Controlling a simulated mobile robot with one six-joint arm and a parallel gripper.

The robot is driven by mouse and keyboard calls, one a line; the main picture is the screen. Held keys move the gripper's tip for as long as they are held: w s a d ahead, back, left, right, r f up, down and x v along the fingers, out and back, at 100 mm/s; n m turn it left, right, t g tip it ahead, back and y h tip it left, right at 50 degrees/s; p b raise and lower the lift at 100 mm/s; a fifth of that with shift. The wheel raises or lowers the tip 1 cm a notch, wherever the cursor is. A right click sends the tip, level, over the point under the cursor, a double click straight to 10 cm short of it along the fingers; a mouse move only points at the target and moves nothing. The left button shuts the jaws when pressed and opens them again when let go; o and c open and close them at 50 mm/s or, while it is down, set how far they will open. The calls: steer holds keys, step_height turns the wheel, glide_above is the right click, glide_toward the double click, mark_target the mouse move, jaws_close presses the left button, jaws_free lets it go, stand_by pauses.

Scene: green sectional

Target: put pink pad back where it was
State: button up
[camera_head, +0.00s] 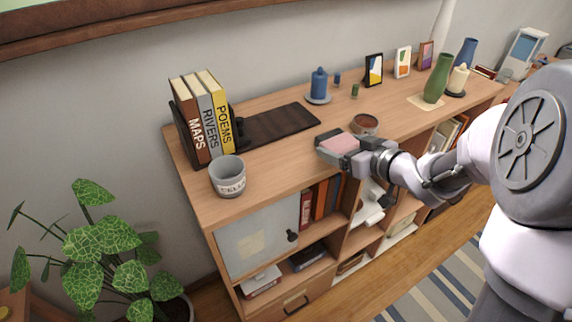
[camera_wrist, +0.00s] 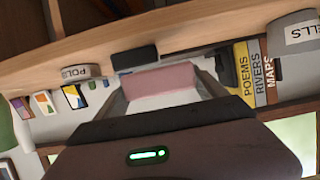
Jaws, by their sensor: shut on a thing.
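The pink pad (camera_head: 340,143) is a flat block between the fingers of my gripper (camera_head: 332,147), near the middle of the wooden shelf top. My gripper is shut on it, close to the front edge of the top. The pad also shows in the wrist view (camera_wrist: 158,80), where it spans the gap between my fingers (camera_wrist: 160,92). In the head view the fingers partly cover the pad. I cannot tell whether the pad touches the shelf top.
A dark mat (camera_head: 280,127) lies behind and left of my gripper. A bowl (camera_head: 365,124) stands close behind it.

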steer(key=b, duration=0.3)
glide_above(290, 164)
steer(key=shift+d+f, duration=0.3)
steer(key=shift+f, duration=0.35)
steer(key=f, duration=0.1)
steer(key=f+b, duration=0.1)
steer(key=f, duration=0.1)
steer(key=shift+a+f, duration=0.25)
steer(key=shift+f, duration=0.15)
steer(key=shift+r, duration=0.15)
steer(key=shift+s+f+b, duration=0.1)
steer(key=shift+f+b, duration=0.1)
steer(key=shift+b, duration=0.15)
steer(key=o, duration=1.3)
steer(key=shift+c, duration=0.2)
steer(key=shift+r, duration=0.15)
